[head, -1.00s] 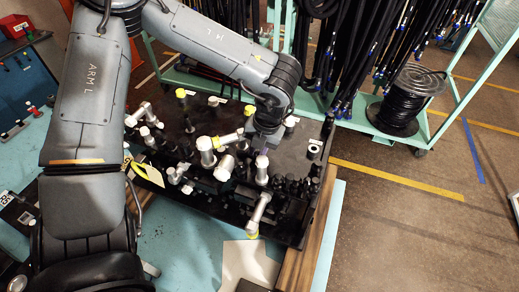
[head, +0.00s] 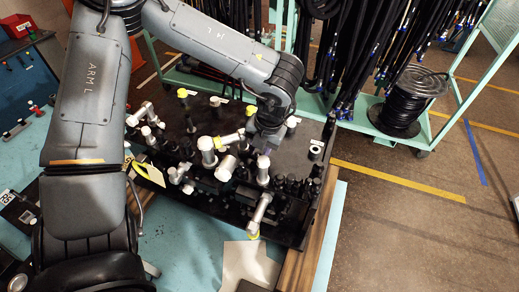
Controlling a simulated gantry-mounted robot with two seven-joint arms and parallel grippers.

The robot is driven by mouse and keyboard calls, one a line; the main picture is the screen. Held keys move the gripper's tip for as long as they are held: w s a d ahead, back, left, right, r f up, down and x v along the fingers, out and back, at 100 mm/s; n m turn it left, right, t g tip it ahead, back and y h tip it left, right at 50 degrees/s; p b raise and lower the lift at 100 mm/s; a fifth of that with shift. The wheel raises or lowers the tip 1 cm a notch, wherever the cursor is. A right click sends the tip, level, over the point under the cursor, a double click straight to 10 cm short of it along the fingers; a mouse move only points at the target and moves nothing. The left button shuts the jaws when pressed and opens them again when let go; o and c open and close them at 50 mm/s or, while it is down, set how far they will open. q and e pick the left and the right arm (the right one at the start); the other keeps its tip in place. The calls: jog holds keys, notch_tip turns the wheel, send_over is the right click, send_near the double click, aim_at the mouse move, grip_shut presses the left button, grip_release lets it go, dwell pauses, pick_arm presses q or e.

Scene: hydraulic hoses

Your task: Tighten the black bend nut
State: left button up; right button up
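My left arm reaches in from the left and over a black hydraulic block (head: 300,163) with several silver fittings on top. My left gripper (head: 264,146) points down among the fittings at the block's middle. Its fingers are dark and small here, and I cannot tell whether they are open or shut or touch anything. A silver bend fitting (head: 260,212) with a yellow end leans at the front right of the block. Other silver fittings (head: 207,150) stand left of the gripper. I cannot single out the black bend nut among the dark parts. My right gripper is not in view.
A teal rack with hanging black hoses (head: 330,60) and a hose spool (head: 405,100) stands behind the block. A teal bench (head: 190,240) lies in front, with a pale sheet (head: 250,264) on it. The floor at right is clear.

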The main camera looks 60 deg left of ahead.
pick_arm(q)
notch_tip(320, 180, up, 10)
jog(key=w+d, duration=0.1)
jog(key=shift+w+d+r+b, duration=0.15)
jog(key=shift+d+b, duration=0.15)
jog(key=shift+b, duration=0.15)
dwell(0.3)
